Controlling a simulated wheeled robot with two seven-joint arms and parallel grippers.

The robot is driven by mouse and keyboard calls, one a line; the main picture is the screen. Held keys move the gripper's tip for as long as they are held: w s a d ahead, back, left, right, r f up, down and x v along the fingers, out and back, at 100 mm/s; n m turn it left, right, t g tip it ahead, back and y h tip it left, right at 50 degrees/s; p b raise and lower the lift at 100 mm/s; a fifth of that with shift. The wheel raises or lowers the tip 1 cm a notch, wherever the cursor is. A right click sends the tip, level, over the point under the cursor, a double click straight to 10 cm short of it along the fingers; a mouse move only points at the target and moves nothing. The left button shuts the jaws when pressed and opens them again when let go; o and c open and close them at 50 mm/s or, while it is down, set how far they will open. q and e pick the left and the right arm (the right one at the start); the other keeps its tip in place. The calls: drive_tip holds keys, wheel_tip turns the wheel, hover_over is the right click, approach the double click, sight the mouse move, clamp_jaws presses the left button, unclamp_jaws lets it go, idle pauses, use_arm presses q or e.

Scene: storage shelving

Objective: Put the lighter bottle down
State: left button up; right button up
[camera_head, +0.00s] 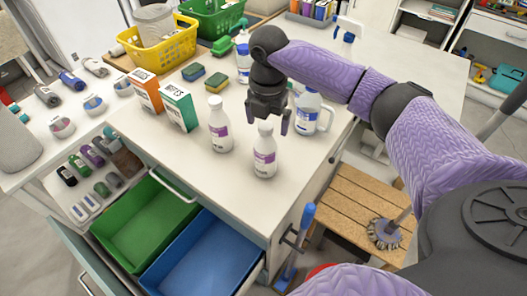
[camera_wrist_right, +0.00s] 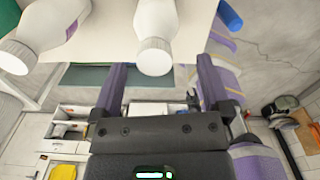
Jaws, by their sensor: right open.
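Two white bottles with purple labels stand upright on the white countertop (camera_head: 180,158). The nearer bottle (camera_head: 264,156) is close to the front edge; the other bottle (camera_head: 219,130) is to its left and slightly behind. They look alike, so I cannot tell which is lighter. My right gripper (camera_head: 268,124) is open just above and behind the nearer bottle. In the right wrist view the nearer bottle (camera_wrist_right: 156,40) shows just past the open fingertips of my right gripper (camera_wrist_right: 162,72), with nothing held. The other bottle (camera_wrist_right: 38,30) is at upper left. My left gripper is not in view.
Orange (camera_head: 147,90) and green (camera_head: 179,106) boxes stand left of the bottles. A spray bottle (camera_head: 307,112) is close behind the gripper. A yellow basket (camera_head: 165,49) is at the back. Open drawers with a green bin (camera_head: 140,232) and a blue bin (camera_head: 195,262) lie in front.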

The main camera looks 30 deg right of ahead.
sight(266, 150)
drive_tip(key=f, duration=0.3)
drive_tip(key=f+b, duration=0.1)
drive_tip(key=shift+w+f, duration=0.15)
drive_tip(key=shift+w, duration=0.1)
clamp_jaws()
